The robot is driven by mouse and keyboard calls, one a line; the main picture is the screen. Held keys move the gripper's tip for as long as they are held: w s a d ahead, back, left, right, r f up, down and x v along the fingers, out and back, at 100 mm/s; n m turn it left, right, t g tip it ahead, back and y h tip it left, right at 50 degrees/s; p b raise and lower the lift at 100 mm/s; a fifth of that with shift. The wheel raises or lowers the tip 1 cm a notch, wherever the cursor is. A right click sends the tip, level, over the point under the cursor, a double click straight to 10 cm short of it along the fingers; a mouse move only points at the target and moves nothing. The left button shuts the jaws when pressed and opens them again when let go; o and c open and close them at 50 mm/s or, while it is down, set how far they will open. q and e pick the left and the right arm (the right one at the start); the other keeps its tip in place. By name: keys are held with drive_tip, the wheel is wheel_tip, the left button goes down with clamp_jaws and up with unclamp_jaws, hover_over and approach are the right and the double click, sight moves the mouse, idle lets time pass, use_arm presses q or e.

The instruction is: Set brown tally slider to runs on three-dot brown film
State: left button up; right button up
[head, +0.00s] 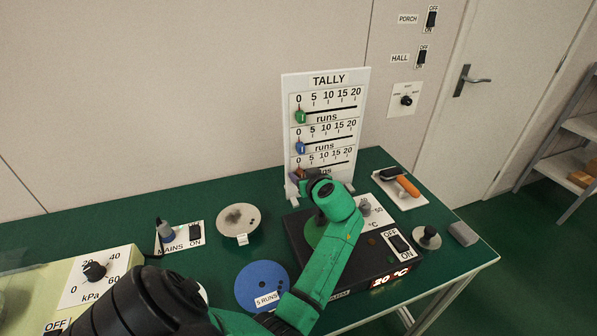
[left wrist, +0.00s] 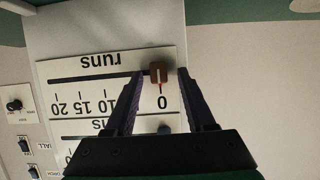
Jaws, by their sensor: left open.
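The tally board (head: 288,85) stands upright at the back of the bench with three slider scales marked runs. The brown slider (left wrist: 157,73) is on the lowest scale, at 0. In the head view my left gripper (head: 304,179) is in front of that scale and hides part of it. In the left wrist view its open fingers stand on either side of the brown slider, and I cannot tell whether they touch it. A greyish-tan disc (head: 232,217) with dark marks lies on the bench; its tag (head: 242,239) is too small to read. My right gripper is not in view.
The green slider (head: 300,117) and blue slider (head: 300,147) are both at 0. A blue disc (head: 255,279) tagged 5 RUNS lies in front. A black machine (head: 375,270) lies under my left arm.

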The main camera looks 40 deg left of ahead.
use_arm(q)
drive_tip(key=shift+d+r, duration=0.1)
drive_tip(key=shift+d, duration=0.1)
drive_tip(key=c, duration=0.4)
clamp_jaws()
idle(0.8)
